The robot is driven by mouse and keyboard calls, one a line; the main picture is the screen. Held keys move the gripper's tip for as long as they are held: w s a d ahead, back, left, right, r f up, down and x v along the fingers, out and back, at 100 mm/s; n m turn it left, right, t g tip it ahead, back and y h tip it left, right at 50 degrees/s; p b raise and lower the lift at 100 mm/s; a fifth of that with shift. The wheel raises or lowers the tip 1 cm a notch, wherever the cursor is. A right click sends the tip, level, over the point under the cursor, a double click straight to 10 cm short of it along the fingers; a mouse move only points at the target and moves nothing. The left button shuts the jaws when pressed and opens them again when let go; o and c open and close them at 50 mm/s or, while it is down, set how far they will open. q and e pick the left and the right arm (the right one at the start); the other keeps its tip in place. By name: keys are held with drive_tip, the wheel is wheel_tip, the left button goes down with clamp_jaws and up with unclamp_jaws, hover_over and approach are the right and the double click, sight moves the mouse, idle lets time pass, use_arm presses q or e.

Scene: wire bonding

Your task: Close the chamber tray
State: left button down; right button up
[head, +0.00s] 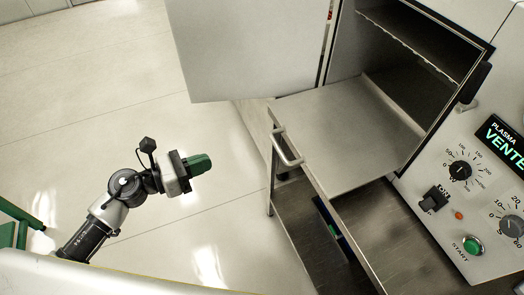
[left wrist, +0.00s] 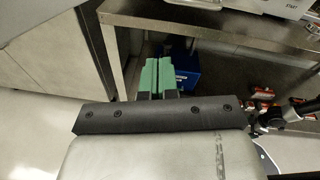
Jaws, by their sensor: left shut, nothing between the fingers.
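The chamber (head: 420,45) stands open at the upper right in the head view. Its flat metal tray (head: 345,130) is drawn out of the opening to the left. A bar handle (head: 287,149) is on the tray's front edge. My left gripper (head: 208,162), with green fingers, is left of the handle, apart from it and over the floor. Its fingers are together and empty, and they also show in the left wrist view (left wrist: 158,78). The tray cannot be made out clearly in the left wrist view. My right gripper is not seen.
The pale chamber door (head: 247,45) hangs open above and left of the tray. A control panel (head: 475,200) with dials is at the right. A metal bench (head: 355,235) is below the tray. A blue bin (left wrist: 187,70) sits under a bench. Floor around my left gripper is clear.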

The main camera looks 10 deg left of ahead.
use_arm(q)
drive_tip(key=w+d+r+m+g+p, duration=0.1)
drive_tip(key=w+d+m+p, duration=0.2)
drive_tip(key=d, duration=1)
drive_tip(key=shift+w+d+r+p, duration=0.2)
drive_tip(key=shift+w+p, duration=0.35)
drive_tip(key=shift+w, duration=0.65)
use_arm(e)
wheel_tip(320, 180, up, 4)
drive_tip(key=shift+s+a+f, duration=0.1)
use_arm(q)
drive_tip(key=b, duration=0.2)
approach(338, 121)
drive_tip(key=w+d, duration=0.1)
drive_tip(key=w+d+f, duration=0.1)
drive_tip(key=shift+d+f, duration=0.15)
drive_tip(key=shift+d, duration=0.2)
drive_tip(key=x, duration=0.5)
drive_tip(key=shift+w+d+r+b, duration=0.1)
drive_tip(key=shift+d+r+b, duration=0.2)
drive_tip(key=shift+d+r, duration=0.1)
drive_tip(key=shift+w+d, duration=0.2)
drive_tip(key=shift+d, duration=0.2)
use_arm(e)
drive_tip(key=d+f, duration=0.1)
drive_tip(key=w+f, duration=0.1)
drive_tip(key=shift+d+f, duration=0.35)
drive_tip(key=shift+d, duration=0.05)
use_arm(q)
drive_tip(key=shift+a, duration=0.1)
